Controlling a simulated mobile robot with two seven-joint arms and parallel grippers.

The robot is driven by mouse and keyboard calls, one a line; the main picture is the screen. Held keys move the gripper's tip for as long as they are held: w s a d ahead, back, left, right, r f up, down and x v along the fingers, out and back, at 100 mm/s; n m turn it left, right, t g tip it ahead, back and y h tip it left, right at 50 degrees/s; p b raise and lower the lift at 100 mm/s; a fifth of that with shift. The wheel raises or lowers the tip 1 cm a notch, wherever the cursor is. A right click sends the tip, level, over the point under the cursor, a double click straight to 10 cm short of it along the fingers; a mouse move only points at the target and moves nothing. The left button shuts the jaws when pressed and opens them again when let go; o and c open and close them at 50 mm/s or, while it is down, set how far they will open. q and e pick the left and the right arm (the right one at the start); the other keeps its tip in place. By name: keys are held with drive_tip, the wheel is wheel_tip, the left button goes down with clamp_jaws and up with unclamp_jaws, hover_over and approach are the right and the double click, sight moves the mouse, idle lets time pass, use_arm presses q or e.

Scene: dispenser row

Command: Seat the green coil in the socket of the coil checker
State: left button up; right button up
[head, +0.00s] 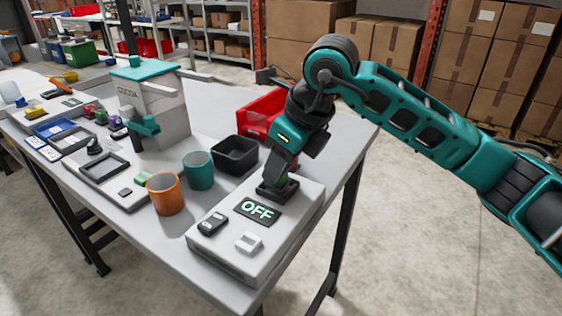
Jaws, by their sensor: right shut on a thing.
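The coil checker (288,222) is a light grey box at the near right end of the table, with a dark display (258,210) reading OFF. Its black socket (268,194) is at the back of its top. My right gripper (284,176) points down right over the socket and is shut on the green coil (283,187). Only a little green shows between the fingers and the socket; the gripper hides the rest. I cannot tell how deep the coil sits. My left gripper is not in view.
A black switch (212,223) and a light button (249,242) are on the checker. An orange cup (165,194), teal cup (199,170), black bin (234,155) and red bin (257,113) stand close by. A cocoa dispenser (150,103) and trays are farther left.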

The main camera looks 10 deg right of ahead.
drive_tip(key=shift+f+b, duration=0.3)
drive_tip(key=shift+b, duration=0.05)
idle(0.7)
idle(0.3)
drive_tip(key=o, duration=1.6)
drive_tip(key=shift+c, duration=0.2)
drive_tip(key=shift+r, duration=0.1)
drive_tip(key=shift+r+p, duration=2.2)
drive_tip(key=shift+r, duration=1.25)
drive_tip(key=shift+f, duration=0.1)
